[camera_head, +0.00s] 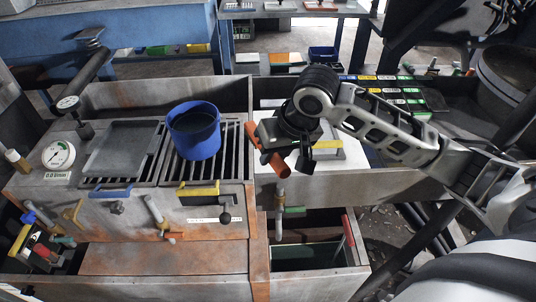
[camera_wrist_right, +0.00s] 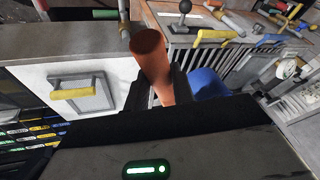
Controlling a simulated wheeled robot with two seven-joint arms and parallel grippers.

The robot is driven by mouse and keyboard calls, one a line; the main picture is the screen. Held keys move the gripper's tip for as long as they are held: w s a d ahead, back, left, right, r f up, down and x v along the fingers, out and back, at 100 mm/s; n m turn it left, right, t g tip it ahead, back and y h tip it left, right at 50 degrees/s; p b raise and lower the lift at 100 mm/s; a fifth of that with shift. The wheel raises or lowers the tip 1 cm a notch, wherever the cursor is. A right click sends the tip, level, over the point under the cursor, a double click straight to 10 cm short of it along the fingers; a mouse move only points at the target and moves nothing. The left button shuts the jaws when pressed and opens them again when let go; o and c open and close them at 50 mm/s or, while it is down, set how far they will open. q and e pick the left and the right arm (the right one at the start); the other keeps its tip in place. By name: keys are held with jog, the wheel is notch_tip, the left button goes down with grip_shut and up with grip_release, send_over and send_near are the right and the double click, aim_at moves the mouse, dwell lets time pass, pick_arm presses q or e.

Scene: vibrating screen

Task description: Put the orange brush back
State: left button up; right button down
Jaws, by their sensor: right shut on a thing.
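The orange brush (camera_head: 267,152) shows as an orange-brown rod, tilted, between the jaws of my right gripper (camera_head: 285,150). It is held up above the middle divider of the workbench, just right of the blue bucket. In the right wrist view the rod (camera_wrist_right: 152,62) sticks out between the two dark fingers of my right gripper (camera_wrist_right: 155,88), which is shut on it. Any bristles are hidden. My left gripper is not in view.
A blue bucket (camera_head: 194,131) stands on the slotted grate left of the brush. A pressure gauge (camera_head: 58,154) is at far left. A white panel with a yellow handle (camera_head: 326,144) lies behind my right gripper. Labelled strips (camera_head: 408,90) lie at the back right. An open bin (camera_head: 305,257) is below.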

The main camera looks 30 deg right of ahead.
jog(key=w+d+f, duration=0.2)
jog(key=w, duration=0.1)
jog(key=w+d+f, duration=0.1)
jog(key=w+f, duration=0.2)
jog(key=w+d+f, duration=0.2)
jog(key=w, duration=0.1)
jog(key=shift+w+d+f+b, duration=0.1)
jog(key=shift+d+f+b, duration=0.25)
jog(key=shift+w+d+f, duration=0.1)
jog(key=shift+f, duration=0.1)
jog(key=shift+w+d+f, duration=0.15)
jog(key=shift+f, duration=1.65)
jog(key=shift+f, duration=0.15)
jog(key=c, duration=1.2)
grip_release()
jog(key=shift+c, duration=0.2)
jog(key=shift+o, duration=0.3)
